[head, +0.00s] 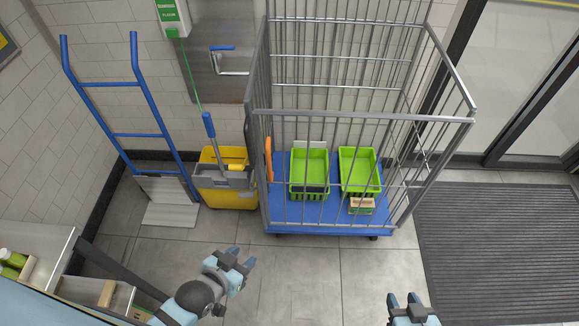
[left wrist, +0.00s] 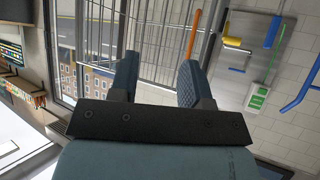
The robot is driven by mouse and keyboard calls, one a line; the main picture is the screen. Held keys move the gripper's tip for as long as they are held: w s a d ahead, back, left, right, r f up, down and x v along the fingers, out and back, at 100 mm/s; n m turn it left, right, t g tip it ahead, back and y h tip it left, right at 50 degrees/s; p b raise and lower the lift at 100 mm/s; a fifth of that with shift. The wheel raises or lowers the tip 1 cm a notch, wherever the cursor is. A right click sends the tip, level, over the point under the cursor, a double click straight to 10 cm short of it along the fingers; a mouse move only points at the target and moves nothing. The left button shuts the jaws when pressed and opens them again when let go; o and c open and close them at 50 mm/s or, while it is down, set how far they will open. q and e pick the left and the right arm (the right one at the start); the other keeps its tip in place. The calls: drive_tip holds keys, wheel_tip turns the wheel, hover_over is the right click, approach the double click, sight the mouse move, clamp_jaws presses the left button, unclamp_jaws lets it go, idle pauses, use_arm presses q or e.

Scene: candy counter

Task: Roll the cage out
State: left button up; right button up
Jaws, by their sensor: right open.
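The roll cage (head: 350,114) stands against the back wall, with grey wire sides and a blue base (head: 310,228) on dark castors. An orange bar (head: 268,158) is upright at its left side; it also shows in the left wrist view (left wrist: 192,35). My left gripper (head: 242,259) is in front of the cage and left of its front edge, apart from it. In the left wrist view its fingers (left wrist: 157,80) are spread with nothing between them. My right gripper (head: 404,298) is open at the bottom edge, in front of the cage's right side, apart from it.
Two green baskets (head: 310,168) and a small box (head: 361,205) are in the cage. A yellow mop bucket (head: 232,198) and a blue hand truck (head: 140,134) stand left. A dark mat (head: 500,240) and glass doors are right. Tiled floor in front is clear.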

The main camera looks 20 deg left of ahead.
use_arm(q)
drive_tip(key=w+a+t+h+b, duration=0.1)
drive_tip(key=w+a+t+b, duration=0.2)
drive_tip(key=w+a, duration=0.5)
drive_tip(key=m+t+h+b, duration=0.1)
drive_tip(key=t+h, duration=0.1)
drive_tip(key=t, duration=0.1)
approach(248, 140)
drive_tip(key=x, duration=0.3)
drive_tip(key=p+x, duration=0.1)
drive_tip(key=x, duration=0.3)
drive_tip(key=f+x, duration=0.1)
drive_tip(key=x, duration=0.2)
drive_tip(key=shift+w+a, duration=0.2)
drive_tip(key=shift+w, duration=0.15)
clamp_jaws()
